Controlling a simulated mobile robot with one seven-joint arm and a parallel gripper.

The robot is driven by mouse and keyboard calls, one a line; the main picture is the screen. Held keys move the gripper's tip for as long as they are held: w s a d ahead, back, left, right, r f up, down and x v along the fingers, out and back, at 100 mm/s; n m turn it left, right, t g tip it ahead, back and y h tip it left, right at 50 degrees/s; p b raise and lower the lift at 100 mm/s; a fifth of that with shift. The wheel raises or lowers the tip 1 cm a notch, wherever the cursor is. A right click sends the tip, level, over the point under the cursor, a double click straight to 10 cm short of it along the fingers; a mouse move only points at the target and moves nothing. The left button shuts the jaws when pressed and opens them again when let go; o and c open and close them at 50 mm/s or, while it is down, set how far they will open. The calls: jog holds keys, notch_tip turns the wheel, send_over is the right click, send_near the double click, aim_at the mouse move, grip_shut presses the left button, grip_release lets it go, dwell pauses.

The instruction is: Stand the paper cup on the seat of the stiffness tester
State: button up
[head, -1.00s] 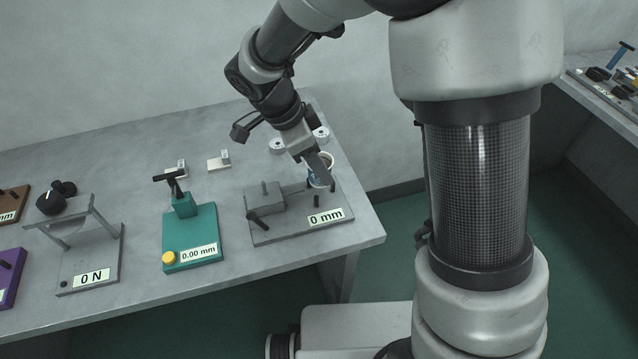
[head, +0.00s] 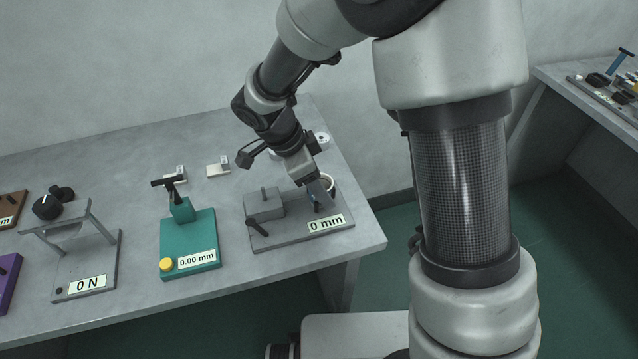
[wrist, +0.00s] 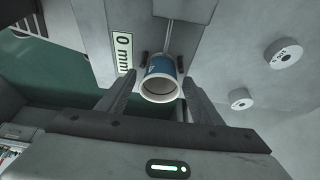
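The paper cup (wrist: 161,84), blue outside with a white rim, is between my gripper's fingertips (wrist: 160,82), its open mouth facing the wrist camera. In the head view my gripper (head: 320,190) partly hides the cup (head: 329,181). The cup stands about upright over the right end of the grey device labelled 0 mm, which I take as the stiffness tester (head: 290,237). In the wrist view the tester (wrist: 185,35) lies beyond the cup, with dark posts on both sides of the cup. The seat is hidden beneath the cup. I cannot tell whether the cup's base touches it.
Round weights (wrist: 284,53) lie on the bench to the right in the wrist view. In the head view a teal gauge (head: 190,245) stands left of the tester, with a 0 N device (head: 85,265) further left. The bench's right edge (head: 365,210) is close to the tester.

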jog(key=shift+r, duration=0.1)
jog(key=shift+r+p, duration=0.25)
jog(key=shift+p, duration=0.1)
jog(key=p+v, duration=0.1)
jog(key=v, duration=1.1)
jog(key=s+d+r+n+t+y, duration=0.2)
jog(key=s+d+r+n, duration=0.3)
jog(key=s+d+n, duration=0.2)
jog(key=s+d+r+n+t+y, duration=0.2)
jog(key=s+d+r+n, duration=0.4)
jog(key=d, duration=0.4)
jog(key=shift+s+n, duration=0.9)
jog(key=shift+s, duration=0.3)
jog(key=shift+r, duration=0.15)
